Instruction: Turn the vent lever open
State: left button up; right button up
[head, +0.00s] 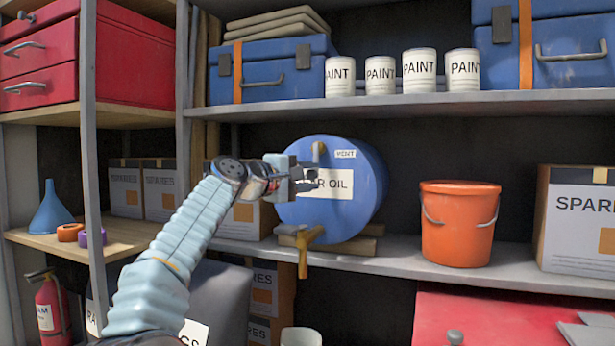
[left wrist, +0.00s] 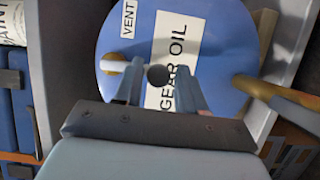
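The blue gear oil drum (head: 366,190) lies on its side on the middle shelf, its round face toward me. The vent lever (head: 318,152) is a pale piece high on that face, left of the VENT label (head: 345,154). In the left wrist view, the lever (left wrist: 115,64) runs from its brassy pivot toward a dark round knob (left wrist: 157,75). My left gripper (head: 303,178) is in front of the drum face, covering part of the GEAR OIL label. Its fingers (left wrist: 160,78) are apart, with the knob showing between them; contact is not clear. My right gripper is not in view.
A brass tap (head: 308,240) sticks out below the drum, which rests on wooden blocks (head: 358,246). An orange bucket (head: 460,222) stands to the right, with free shelf between. The upper shelf (head: 400,103) with paint cans (head: 420,70) runs above the drum.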

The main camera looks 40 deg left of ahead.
pick_arm(q)
jog(key=shift+o, duration=0.7)
jog(key=shift+s, duration=0.3)
jog(key=s+a+b, duration=0.2)
jog(key=s+b, duration=0.1)
jog(key=s, duration=1)
jog(key=shift+b, duration=0.4)
